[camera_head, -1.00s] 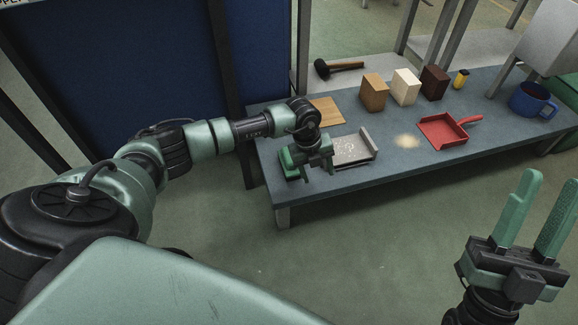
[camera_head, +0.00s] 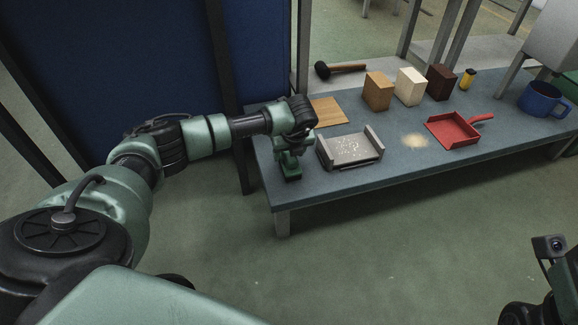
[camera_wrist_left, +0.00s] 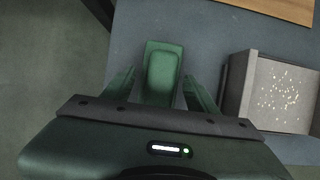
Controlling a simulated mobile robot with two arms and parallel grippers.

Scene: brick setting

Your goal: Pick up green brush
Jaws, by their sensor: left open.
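The green brush (camera_wrist_left: 163,70) lies on the grey-blue table near its left end. In the left wrist view it sits between the two spread green fingers of my left gripper (camera_wrist_left: 160,90), with a gap on each side. In the head view my left gripper (camera_head: 287,152) points down over the brush (camera_head: 292,174), hiding much of it. The left gripper is open and holds nothing. At the bottom right of the head view only part of my right wrist shows; its fingers are out of the picture.
A grey metal tray (camera_head: 350,164) with pale specks is just right of the brush. A wooden board (camera_head: 328,112) lies behind.

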